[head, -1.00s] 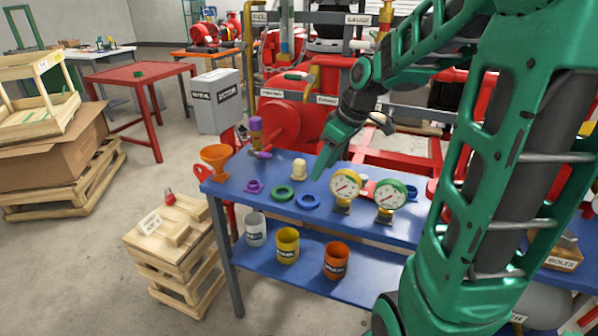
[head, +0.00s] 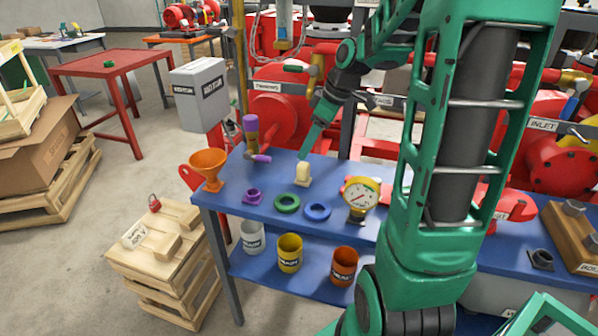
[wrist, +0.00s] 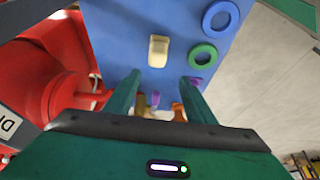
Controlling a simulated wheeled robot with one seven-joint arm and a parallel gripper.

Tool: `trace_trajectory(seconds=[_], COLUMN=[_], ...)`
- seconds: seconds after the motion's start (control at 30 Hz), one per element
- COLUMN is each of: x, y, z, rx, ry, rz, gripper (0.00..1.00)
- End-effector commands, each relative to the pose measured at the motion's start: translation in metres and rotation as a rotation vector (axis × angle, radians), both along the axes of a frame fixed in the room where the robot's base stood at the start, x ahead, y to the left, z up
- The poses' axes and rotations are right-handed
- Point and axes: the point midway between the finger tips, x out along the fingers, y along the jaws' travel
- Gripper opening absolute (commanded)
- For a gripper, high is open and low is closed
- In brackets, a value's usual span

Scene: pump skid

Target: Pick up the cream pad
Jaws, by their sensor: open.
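The cream pad (head: 303,174) stands on the blue bench top, behind the green and blue rings. It also shows in the wrist view (wrist: 158,50), beyond my fingertips and roughly in line with the gap between them. My gripper (head: 304,152) points down just above and behind the pad in the head view. In the wrist view my gripper (wrist: 161,80) has its two green fingers apart with nothing between them. The pad appears clear of the fingers, but the exact gap is hard to judge.
A purple ring (head: 252,196), green ring (head: 287,203) and blue ring (head: 317,211) lie in front of the pad. A yellow gauge (head: 359,198) stands to the right, an orange funnel (head: 208,168) to the left. A red pump (head: 277,118) is behind.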

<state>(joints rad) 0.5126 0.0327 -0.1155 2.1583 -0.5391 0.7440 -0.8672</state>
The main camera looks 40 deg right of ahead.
Motion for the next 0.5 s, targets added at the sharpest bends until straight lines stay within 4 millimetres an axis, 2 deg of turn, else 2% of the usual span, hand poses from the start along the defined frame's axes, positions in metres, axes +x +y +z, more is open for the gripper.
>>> trace_trajectory(seconds=[0.2, 0.5], x=[0.004, 0.007], y=[-0.008, -0.01], z=[-0.03, -0.051], rx=[0.001, 0.0], ry=[0.003, 0.003], rz=[-0.024, -0.033], gripper=[0.5, 0.5])
